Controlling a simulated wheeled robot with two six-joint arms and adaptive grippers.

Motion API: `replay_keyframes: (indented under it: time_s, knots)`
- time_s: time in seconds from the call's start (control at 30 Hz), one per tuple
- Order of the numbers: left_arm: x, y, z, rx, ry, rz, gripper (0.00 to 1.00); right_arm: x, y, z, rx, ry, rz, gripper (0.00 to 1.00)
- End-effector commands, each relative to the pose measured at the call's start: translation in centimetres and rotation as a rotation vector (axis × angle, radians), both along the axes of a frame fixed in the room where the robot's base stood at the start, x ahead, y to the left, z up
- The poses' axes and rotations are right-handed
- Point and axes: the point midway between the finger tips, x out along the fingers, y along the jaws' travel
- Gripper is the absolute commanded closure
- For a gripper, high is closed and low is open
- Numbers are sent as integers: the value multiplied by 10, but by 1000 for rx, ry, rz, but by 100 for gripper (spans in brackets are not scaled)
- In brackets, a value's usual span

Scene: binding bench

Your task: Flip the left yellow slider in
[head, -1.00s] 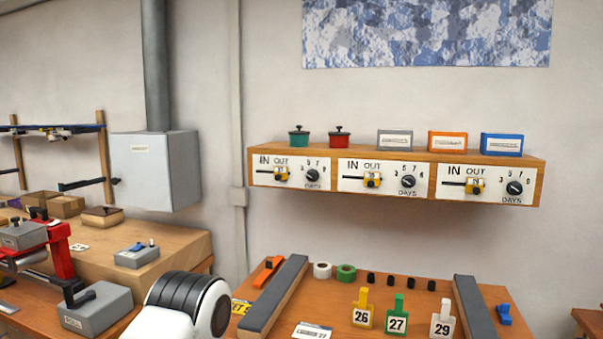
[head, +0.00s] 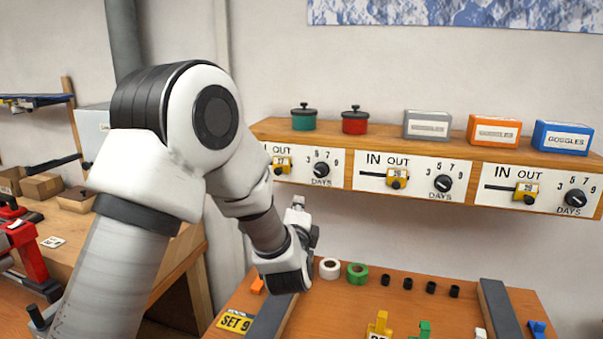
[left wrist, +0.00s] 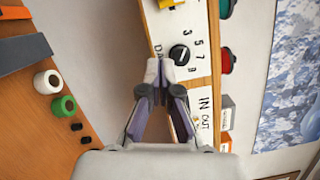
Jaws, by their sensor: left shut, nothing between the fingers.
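The left yellow slider (head: 282,165) sits at the OUT side of the left panel; my left arm hides the panel's IN end. In the left wrist view the slider (left wrist: 172,4) is cut by the top edge. My left gripper (head: 298,203) is shut and empty, below the shelf box and apart from the slider. In the left wrist view its fingertips (left wrist: 158,72) meet near the left panel's dial (left wrist: 180,54). My right gripper is in neither view.
The middle yellow slider (head: 397,178) and right yellow slider (head: 526,192) also sit at OUT. Pots and boxes stand on the shelf box (head: 450,150). Below, the bench holds white and green tape rolls (head: 357,273), black pegs and number tags.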

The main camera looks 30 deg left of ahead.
Motion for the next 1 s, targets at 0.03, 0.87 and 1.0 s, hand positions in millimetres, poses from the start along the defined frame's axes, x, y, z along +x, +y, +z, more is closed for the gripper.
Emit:
replay_keyframes:
  time_s: [0.03, 0.87, 1.0]
  knots:
    - [0, 0, 1, 5, -1, 1, 100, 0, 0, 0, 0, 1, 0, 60]
    - [87, 45, 9, 2, 1, 1, 100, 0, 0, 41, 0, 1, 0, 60]
    - [84, 68, 16, 0, 3, 3, 100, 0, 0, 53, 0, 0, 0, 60]
